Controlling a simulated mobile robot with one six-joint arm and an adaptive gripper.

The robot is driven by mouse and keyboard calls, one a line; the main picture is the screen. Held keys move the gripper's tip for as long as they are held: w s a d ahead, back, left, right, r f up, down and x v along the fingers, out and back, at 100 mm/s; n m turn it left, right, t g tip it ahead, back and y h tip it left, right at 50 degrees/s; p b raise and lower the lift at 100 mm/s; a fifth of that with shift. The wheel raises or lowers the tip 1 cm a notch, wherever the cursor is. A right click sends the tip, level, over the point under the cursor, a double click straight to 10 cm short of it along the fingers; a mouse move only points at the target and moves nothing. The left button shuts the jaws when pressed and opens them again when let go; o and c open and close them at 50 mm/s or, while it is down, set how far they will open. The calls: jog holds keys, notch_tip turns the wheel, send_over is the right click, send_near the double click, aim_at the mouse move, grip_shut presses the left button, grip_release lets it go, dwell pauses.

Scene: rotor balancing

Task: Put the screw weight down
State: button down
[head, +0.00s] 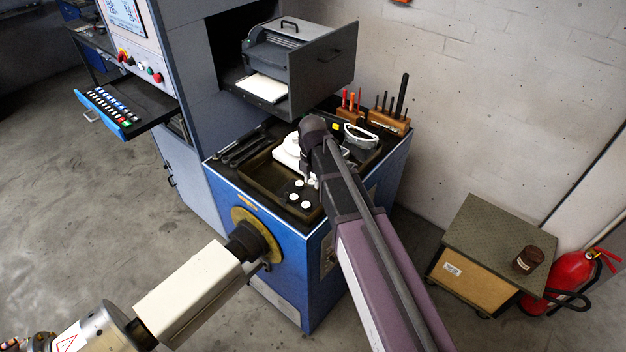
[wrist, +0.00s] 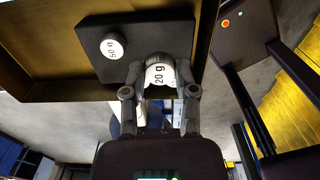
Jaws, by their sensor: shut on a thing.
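The screw weight, a white round piece marked "20 g" (wrist: 160,76), sits between the fingers of my gripper (wrist: 168,66) in the wrist view. My gripper is shut on it. Beyond it is a dark flat block (wrist: 160,40), and the weight overlaps the block's edge in this view. I cannot tell whether the weight touches the block. In the head view my gripper (head: 309,178) is low over the recessed tray on the blue bench, close to the black block with white weights (head: 293,197). My arm partly hides this area.
A white weight marked "50 g" (wrist: 112,47) stands on the block. The block lies in a brass-coloured tray (head: 250,176) with raised walls. An open grey drawer (head: 318,75) overhangs the bench's back.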

jog(key=shift+r, duration=0.2)
jog(key=shift+r+p, duration=1.15)
jog(key=shift+d, duration=0.1)
